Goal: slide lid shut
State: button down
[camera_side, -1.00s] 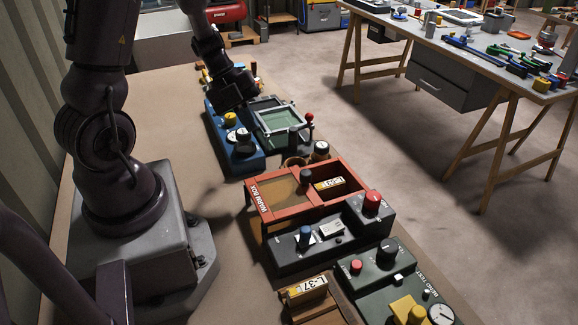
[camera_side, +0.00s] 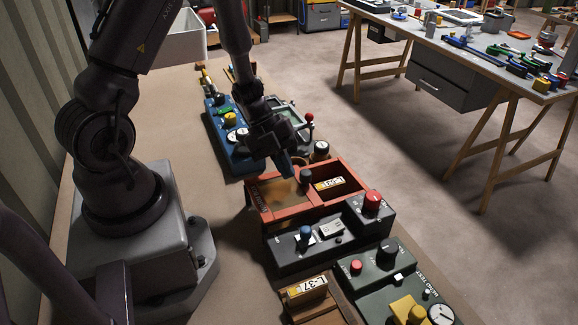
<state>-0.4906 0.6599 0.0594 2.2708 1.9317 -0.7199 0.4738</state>
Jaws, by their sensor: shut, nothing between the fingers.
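The red-orange box (camera_side: 282,213) stands mid-bench. Its amber see-through lid (camera_side: 275,193) covers the left part, and the right part is open. A dark knob (camera_side: 306,175) stands at the lid's right edge. A yellow-and-white labelled block (camera_side: 329,183) shows inside the open part. My gripper (camera_side: 287,173) is shut and empty, pointing down above the box's back-left area, just left of the knob. It looks apart from the knob, but I cannot tell whether it touches the lid. The arm hides part of the box's back rim.
A dark control panel (camera_side: 290,255) with a blue and a red knob stands right in front of the box. A brown tray with an L-37 block (camera_side: 307,289) lies nearer the camera.

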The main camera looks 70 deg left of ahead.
jog(key=shift+w+d, duration=0.15)
jog(key=shift+w, duration=0.15)
jog(key=w, duration=1.2)
jog(key=shift+w, duration=0.25)
